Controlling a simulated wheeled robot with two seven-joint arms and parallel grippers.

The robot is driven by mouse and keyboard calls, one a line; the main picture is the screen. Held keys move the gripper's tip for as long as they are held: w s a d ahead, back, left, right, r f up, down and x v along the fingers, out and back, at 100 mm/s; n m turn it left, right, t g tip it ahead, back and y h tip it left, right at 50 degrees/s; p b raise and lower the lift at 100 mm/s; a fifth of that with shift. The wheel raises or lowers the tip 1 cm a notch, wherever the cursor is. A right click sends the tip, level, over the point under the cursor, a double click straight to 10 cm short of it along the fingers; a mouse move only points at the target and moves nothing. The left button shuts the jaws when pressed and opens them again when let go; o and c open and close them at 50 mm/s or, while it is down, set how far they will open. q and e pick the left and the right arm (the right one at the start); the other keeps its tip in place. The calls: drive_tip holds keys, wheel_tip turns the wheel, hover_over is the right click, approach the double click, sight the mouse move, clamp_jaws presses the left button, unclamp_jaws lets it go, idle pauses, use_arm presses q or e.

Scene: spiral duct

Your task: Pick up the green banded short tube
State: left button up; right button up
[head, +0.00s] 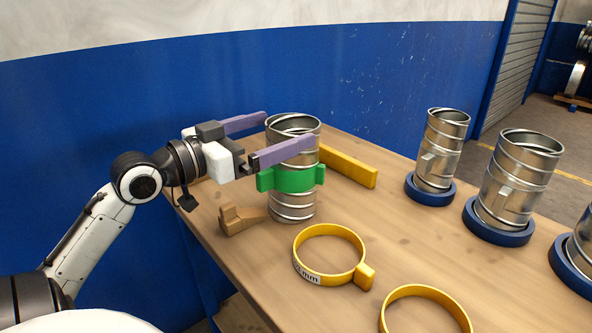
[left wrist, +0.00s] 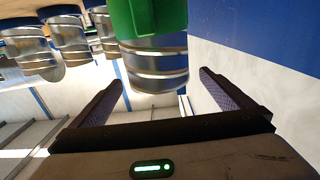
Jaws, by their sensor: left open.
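The green banded short tube (head: 293,207) stands upright on the wooden table, a ribbed metal tube with a green band (head: 293,180) around its middle. My left gripper (head: 290,130) is open, with its purple fingers on either side of the tube's upper part, above the green band. In the left wrist view the tube (left wrist: 155,68) shows between and beyond the two open fingers (left wrist: 165,92), with the green band at the top edge. Whether a finger touches the tube cannot be told. My right gripper is not in view.
A yellow ring gauge (head: 298,262), another yellow ring (head: 425,290), a wooden block (head: 238,220) and a yellow bar (head: 347,166) lie near the tube. Several metal tubes (head: 440,150) stand in blue bases (head: 430,192) to the right. A blue wall (head: 240,75) rises behind the table.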

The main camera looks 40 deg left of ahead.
sight(312, 121)
use_arm(q)
drive_tip(key=shift+w+d+f+p, duration=0.1)
drive_tip(key=shift+w+d+p, duration=0.1)
drive_tip(key=shift+w, duration=1.05)
drive_tip(key=shift+w+d+f+p, duration=0.1)
drive_tip(key=shift+w+p, duration=0.1)
drive_tip(key=shift+w, duration=1.1)
drive_tip(key=shift+w+d+f+p, duration=0.1)
drive_tip(key=shift+w+d+p, duration=0.1)
drive_tip(key=shift+w, duration=1.05)
drive_tip(key=shift+c, duration=0.4)
drive_tip(key=shift+r, duration=0.15)
drive_tip(key=c, duration=1.7)
